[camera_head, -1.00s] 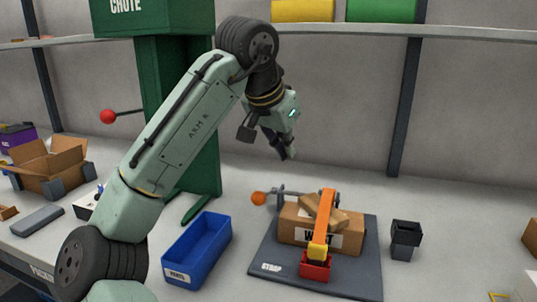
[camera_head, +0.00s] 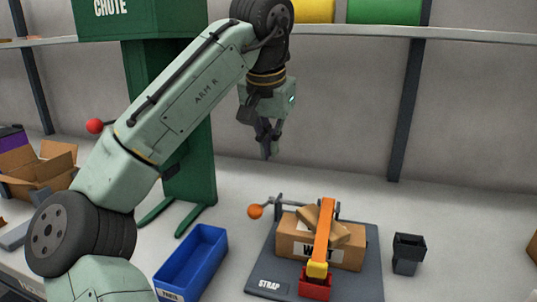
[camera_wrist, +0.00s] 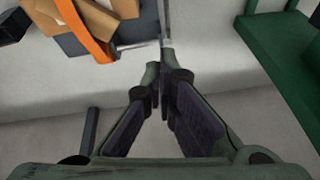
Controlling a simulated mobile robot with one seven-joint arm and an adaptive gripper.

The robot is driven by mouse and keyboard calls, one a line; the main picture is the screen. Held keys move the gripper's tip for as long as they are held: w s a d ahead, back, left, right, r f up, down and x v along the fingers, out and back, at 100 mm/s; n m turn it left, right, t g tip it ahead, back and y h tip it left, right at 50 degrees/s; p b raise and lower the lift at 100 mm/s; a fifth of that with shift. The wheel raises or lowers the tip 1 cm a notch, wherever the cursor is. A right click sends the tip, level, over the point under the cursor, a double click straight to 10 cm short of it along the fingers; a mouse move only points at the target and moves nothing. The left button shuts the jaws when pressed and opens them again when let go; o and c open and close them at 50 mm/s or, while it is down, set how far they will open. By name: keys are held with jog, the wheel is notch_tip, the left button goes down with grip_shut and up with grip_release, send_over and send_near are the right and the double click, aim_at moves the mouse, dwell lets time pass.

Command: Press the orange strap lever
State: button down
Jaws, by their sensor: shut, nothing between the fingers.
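The lever with an orange ball knob (camera_head: 255,211) stands at the back left of the dark strap board (camera_head: 270,268). Its grey metal rod (camera_head: 288,201) runs right toward the orange strap (camera_head: 324,232). The strap lies over a cardboard box (camera_head: 290,235) and ends in a yellow piece at a red block (camera_head: 315,285). My gripper (camera_head: 267,152) is shut and empty, pointing down above the knob and apart from it. In the wrist view my fingers (camera_wrist: 160,68) are together; the rod, the strap (camera_wrist: 85,32) and the box show ahead, but the knob is not visible.
A blue bin (camera_head: 192,262) stands left of the board and a small dark cup (camera_head: 407,254) stands right of it. A green chute (camera_head: 190,160) rises behind on the left, with a red ball (camera_head: 95,126) on its handle. A shelf (camera_head: 460,34) crosses the back wall.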

send_over(264, 204)
jog(key=d, duration=0.2)
notch_tip(264, 204, down, 7)
jog(key=s+f, duration=0.1)
jog(key=s+a, duration=0.1)
jog(key=s+f, duration=0.1)
jog(key=shift+s+a+f+p, duration=0.1)
jog(key=shift+a+f+p, duration=0.2)
jog(key=shift+p, duration=0.05)
